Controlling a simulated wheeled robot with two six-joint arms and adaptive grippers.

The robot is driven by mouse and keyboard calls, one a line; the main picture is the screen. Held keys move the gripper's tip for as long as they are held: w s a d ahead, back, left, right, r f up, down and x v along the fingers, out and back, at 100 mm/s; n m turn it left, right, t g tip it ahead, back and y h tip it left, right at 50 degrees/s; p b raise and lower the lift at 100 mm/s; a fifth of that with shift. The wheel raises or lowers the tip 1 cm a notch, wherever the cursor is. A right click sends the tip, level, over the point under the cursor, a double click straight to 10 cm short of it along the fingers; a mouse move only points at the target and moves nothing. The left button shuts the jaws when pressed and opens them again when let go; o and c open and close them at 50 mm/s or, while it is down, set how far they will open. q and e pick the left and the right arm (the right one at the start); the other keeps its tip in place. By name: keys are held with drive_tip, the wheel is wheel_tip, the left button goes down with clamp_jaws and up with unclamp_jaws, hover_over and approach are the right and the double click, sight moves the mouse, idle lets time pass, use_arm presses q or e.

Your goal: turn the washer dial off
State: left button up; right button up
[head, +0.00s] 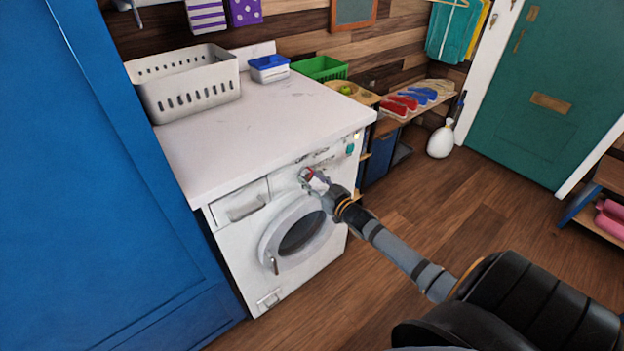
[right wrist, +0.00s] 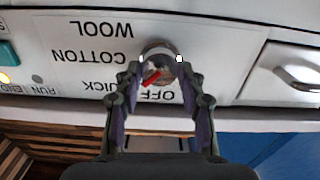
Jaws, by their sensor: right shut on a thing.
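The white washer (head: 235,245) stands under the counter with its round door closed. Its dial (right wrist: 158,52) is on the front panel, mostly hidden by my gripper in the head view. My right gripper (right wrist: 160,62) is shut on the dial, one fingertip on each side; in the head view (head: 316,180) it reaches the panel above the door. In the right wrist view, the panel labels are upside down. A red pointer mark (right wrist: 151,77) slants toward the lower left, by the OFF and QUICK labels; its exact setting is hard to tell. My left gripper is out of view.
A yellow lamp (right wrist: 4,78) is lit beside the END label, near a teal button (right wrist: 8,53). A detergent drawer (head: 243,203) is left of the dial. A white basket (head: 190,90) stands on the counter. A blue cabinet (head: 110,190) stands at left; open floor lies right.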

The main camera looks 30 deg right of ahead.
drive_tip(key=n+p, duration=0.2)
drive_tip(key=n, duration=0.2)
drive_tip(key=shift+a+r+n+p, duration=0.1)
drive_tip(key=shift+n+p, duration=0.2)
drive_tip(key=shift+p, duration=0.05)
drive_tip(key=shift+f+n+p, duration=0.2)
drive_tip(key=shift+n+p, duration=0.4)
drive_tip(key=shift+n, duration=1.3)
drive_tip(key=o, duration=1.2)
drive_tip(key=shift+s, duration=0.1)
drive_tip(key=s, duration=1.2)
drive_tip(key=shift+d, duration=0.4)
